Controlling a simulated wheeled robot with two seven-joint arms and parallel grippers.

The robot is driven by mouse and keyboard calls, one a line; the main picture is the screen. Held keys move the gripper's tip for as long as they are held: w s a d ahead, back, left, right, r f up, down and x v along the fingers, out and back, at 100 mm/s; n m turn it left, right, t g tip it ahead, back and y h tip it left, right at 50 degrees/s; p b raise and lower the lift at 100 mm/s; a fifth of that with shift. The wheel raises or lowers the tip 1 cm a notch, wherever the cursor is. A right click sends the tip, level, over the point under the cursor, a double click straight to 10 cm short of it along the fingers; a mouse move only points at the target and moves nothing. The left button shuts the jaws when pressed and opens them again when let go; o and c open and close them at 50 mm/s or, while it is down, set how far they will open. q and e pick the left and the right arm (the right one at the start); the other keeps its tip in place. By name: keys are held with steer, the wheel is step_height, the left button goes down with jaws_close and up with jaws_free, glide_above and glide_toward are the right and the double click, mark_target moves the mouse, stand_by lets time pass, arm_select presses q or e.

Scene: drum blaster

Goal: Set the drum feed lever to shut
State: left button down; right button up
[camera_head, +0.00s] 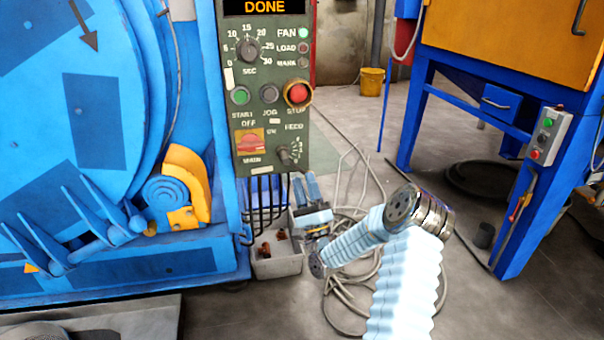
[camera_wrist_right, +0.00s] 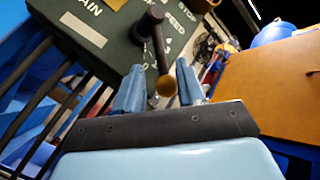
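The feed lever (camera_head: 284,155) is a dark stalk at the lower right of the green control panel (camera_head: 243,100), beside a small scale too fine to read. In the head view it points down and right. In the right wrist view the lever (camera_wrist_right: 159,50) is a dark rod with a brass-coloured end. My right gripper (camera_head: 307,187) is open just below and right of the lever. In the right wrist view its fingers (camera_wrist_right: 160,75) stand on either side of the lever's end, with gaps showing; I cannot tell the exact depth. My left gripper is out of view.
The panel display (camera_head: 265,7) reads DONE. A red main switch (camera_head: 250,141) sits left of the lever, and a red stop button (camera_head: 298,92) above. Black bars (camera_head: 262,205) hang below the panel. A grey bin (camera_head: 278,266) and loose cables (camera_head: 350,290) lie on the floor.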

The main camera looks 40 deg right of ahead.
steer(key=v, duration=1)
steer(key=shift+b, duration=0.4)
steer(key=shift+w+d, duration=0.1)
